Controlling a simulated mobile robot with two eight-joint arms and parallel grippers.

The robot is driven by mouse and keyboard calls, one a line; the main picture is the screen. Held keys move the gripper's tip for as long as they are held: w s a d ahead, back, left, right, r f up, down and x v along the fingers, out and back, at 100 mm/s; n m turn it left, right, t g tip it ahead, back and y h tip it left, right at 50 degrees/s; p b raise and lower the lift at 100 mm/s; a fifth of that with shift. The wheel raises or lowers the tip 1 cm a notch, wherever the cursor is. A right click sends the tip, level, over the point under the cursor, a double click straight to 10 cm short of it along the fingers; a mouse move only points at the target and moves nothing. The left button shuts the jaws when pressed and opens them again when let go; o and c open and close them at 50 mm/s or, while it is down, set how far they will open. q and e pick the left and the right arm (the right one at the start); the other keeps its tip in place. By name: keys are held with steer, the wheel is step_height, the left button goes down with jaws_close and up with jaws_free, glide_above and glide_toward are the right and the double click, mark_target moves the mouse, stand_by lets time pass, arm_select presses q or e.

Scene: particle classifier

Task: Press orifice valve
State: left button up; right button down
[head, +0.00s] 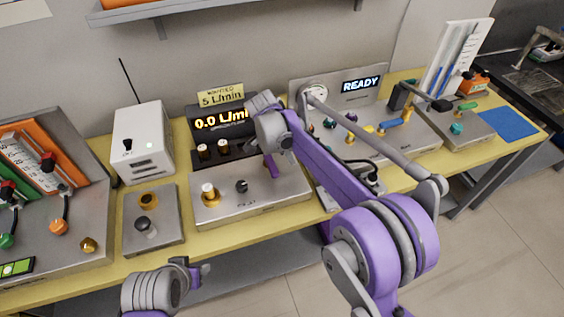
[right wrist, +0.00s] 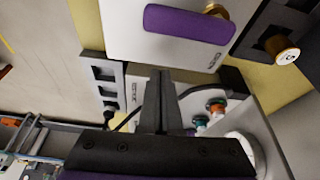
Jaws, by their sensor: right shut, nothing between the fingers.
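No part is readably labelled as the orifice valve. A steel panel (head: 280,194) at centre bears a white-and-gold knob (head: 209,192) and a dark knob (head: 242,186). Behind it, two white-topped gold knobs (head: 203,153) sit on a dark block below the display. In the right wrist view, a white-and-gold knob (right wrist: 287,56) sits on a dark block. My right gripper (right wrist: 157,76) is shut and empty there; its fingertips lie near a pale panel's edge, contact unclear. In the head view my arm largely hides it. My left gripper (head: 199,272) is low, before the bench; its jaw state is unclear.
A 0.0 L/min display (head: 217,121) and a READY panel (head: 360,84) stand at the back. A white box (head: 143,142) and a knobbed plate (head: 153,218) are to the left. A clear rack (head: 455,60) and blue mat (head: 508,124) are at right.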

steer(key=v, duration=0.8)
steer(key=shift+a, duration=0.1)
steer(key=s+d+r+n+t+y, duration=0.1)
steer(key=s+d+n, duration=0.25)
steer(key=s, duration=0.35)
steer(key=s+d+n+t+y, duration=0.1)
steer(key=s+d+n, duration=0.2)
steer(key=s+d, duration=0.25)
steer(key=s+d+f+n+t, duration=0.1)
steer(key=s+f+n, duration=0.3)
steer(key=s, duration=0.4)
steer(key=s+d+f+n+t+y, duration=0.1)
steer(key=s+d+f+n, duration=0.1)
steer(key=s, duration=0.7)
step_height(320, 180, down, 2)
steer(key=shift+d+f+n+y+p, duration=0.15)
steer(key=shift+d+n+y+p, duration=0.25)
steer(key=shift+n, duration=0.45)
steer(key=shift+a, duration=0.1)
stand_by(1.2)
